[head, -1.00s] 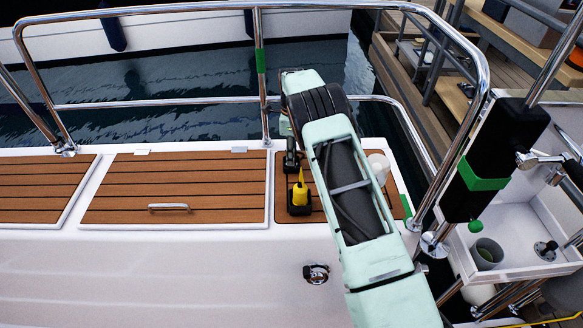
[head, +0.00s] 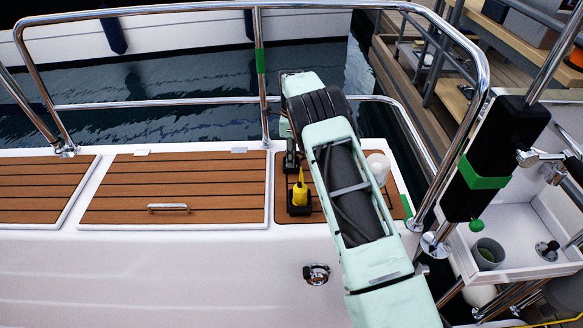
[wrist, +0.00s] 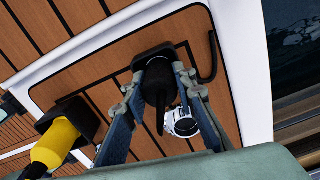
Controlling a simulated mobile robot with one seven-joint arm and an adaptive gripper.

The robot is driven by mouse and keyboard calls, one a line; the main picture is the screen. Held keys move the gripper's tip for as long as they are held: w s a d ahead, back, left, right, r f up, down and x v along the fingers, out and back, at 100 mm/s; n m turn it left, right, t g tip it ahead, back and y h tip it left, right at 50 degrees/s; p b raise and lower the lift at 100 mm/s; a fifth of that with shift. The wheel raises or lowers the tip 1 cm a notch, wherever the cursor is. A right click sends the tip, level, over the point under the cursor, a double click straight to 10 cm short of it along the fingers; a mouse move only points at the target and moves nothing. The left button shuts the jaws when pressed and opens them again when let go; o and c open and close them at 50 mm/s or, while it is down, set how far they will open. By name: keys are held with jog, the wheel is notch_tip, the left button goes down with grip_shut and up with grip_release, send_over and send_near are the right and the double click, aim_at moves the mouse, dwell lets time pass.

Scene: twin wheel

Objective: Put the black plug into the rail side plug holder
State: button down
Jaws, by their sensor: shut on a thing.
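The black plug (wrist: 157,84) is between the two fingers of my gripper (wrist: 160,90) in the wrist view, and my gripper is shut on it. Its far end is at a black plug holder (wrist: 152,53) on the teak panel near the rail. I cannot tell how deep it sits in the holder. In the head view, my gripper (head: 291,147) is partly hidden under my arm, over the dark holder (head: 291,163). A yellow plug (head: 300,194) stands in a second black holder (head: 299,209), closer to me. The yellow plug also shows at the left of the wrist view (wrist: 54,143).
A steel rail (head: 264,85) stands just behind, with water beyond. A white rounded object (head: 378,165) is right of my arm. A hatch with a handle (head: 168,207) lies to the left. A dark hook-like part (wrist: 211,60) is beside the holder.

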jog(key=shift+s+f, duration=0.15)
jog(key=shift+f, duration=0.4)
jog(key=c, duration=1.5)
grip_release()
jog(key=shift+f, duration=0.15)
jog(key=o, duration=0.6)
jog(key=shift+r, duration=0.25)
